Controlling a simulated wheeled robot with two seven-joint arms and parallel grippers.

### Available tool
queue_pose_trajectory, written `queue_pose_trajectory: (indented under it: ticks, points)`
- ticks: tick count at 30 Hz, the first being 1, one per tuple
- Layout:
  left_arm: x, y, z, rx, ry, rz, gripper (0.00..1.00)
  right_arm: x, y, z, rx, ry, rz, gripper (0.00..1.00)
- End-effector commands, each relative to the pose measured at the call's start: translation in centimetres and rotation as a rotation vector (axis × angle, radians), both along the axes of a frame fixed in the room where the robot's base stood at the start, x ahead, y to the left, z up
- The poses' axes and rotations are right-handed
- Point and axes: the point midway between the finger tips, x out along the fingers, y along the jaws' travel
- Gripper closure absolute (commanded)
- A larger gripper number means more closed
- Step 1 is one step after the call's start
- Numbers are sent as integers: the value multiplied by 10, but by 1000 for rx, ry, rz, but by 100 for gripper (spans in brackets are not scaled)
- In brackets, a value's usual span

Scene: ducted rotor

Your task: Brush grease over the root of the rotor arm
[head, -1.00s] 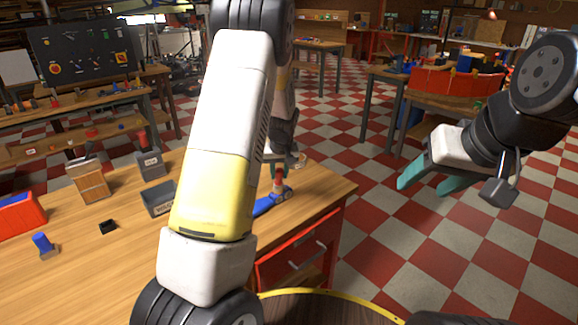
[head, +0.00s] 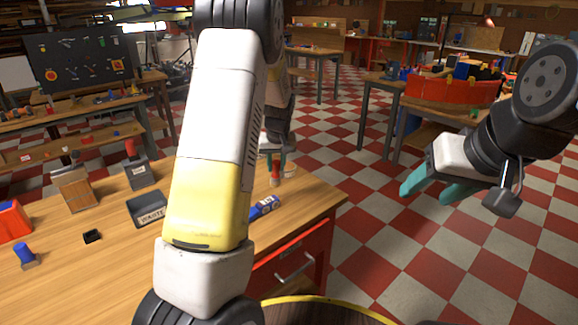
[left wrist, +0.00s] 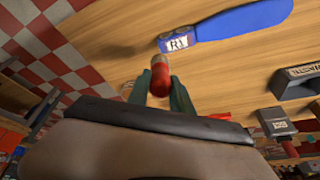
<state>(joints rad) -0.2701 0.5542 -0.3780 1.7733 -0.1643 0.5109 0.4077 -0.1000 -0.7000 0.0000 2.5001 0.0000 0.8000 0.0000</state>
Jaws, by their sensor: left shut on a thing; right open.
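The blue rotor arm (head: 263,207) lies on the wooden table near its right edge, partly behind my left arm. In the left wrist view the rotor arm (left wrist: 235,22) shows a white label reading "R1" at its narrower end. My left gripper (left wrist: 160,82) is shut on a red-handled tool, seen nearly end-on (left wrist: 159,78). This is probably the brush; its bristles cannot be made out. The tool (head: 275,176) appears upright just beyond the rotor arm in the head view; whether they touch is unclear. My right gripper (head: 428,190) is open and empty, off the table's right side.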

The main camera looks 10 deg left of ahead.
Motion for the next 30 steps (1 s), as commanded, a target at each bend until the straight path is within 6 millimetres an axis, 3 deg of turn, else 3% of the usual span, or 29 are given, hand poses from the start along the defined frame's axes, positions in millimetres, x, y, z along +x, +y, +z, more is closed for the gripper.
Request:
queue_pose_trajectory:
  ticks: [10,30]
  points:
    - [-2,8,29,0,-1,0,100,0,0,0,0,0,0,44]
    - [-3,9,31,0,0,0,100,0,0,0,0,0,0,44]
